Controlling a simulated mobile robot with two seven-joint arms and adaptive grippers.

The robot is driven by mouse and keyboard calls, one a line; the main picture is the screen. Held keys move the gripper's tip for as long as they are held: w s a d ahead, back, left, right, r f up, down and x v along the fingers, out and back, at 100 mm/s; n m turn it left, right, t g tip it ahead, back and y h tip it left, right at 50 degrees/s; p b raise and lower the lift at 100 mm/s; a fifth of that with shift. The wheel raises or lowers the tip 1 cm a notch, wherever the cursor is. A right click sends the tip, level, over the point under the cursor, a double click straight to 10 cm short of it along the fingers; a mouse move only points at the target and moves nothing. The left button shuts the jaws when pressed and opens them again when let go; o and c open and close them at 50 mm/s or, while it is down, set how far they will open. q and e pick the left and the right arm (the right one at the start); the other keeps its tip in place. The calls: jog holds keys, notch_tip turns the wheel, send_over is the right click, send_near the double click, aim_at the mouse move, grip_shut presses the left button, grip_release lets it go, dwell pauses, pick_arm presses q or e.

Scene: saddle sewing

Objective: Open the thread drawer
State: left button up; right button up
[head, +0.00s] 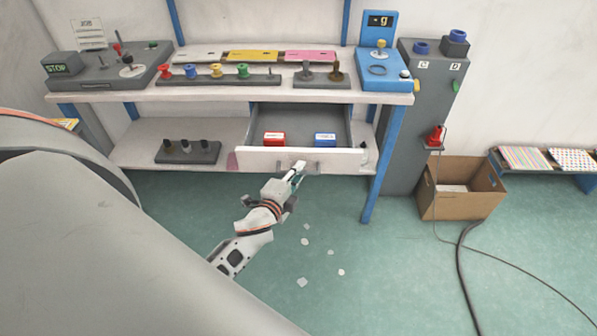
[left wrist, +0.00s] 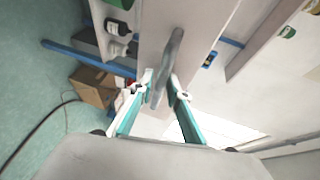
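The thread drawer (head: 345,157) under the workbench is pulled out in the head view. A red box (head: 274,139) and a blue box (head: 325,139) lie inside it. My left gripper (head: 297,172) is at the middle of its front, at the metal handle. In the left wrist view the handle (left wrist: 172,55) runs between the two fingertips of my left gripper (left wrist: 162,88), which close in on it from both sides. In the head view the gripper partly hides the handle. My right gripper is in neither view.
Above the drawer, the workbench (head: 285,94) carries thread spools and tools. A lower shelf holds a dark block (head: 188,152). A grey cabinet (head: 405,150) and a cardboard box (head: 462,200) stand to the right. Small white scraps lie on the otherwise clear green floor; a cable runs right.

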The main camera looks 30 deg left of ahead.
pick_arm(q)
jog(key=v, duration=1.2)
dwell(0.5)
jog(key=s+d+f+n+g+h, duration=0.5)
jog(key=s+d+f+n, duration=0.5)
jog(key=d+f, duration=0.3)
jog(key=shift+f+n, duration=0.35)
jog(key=shift+n, duration=0.15)
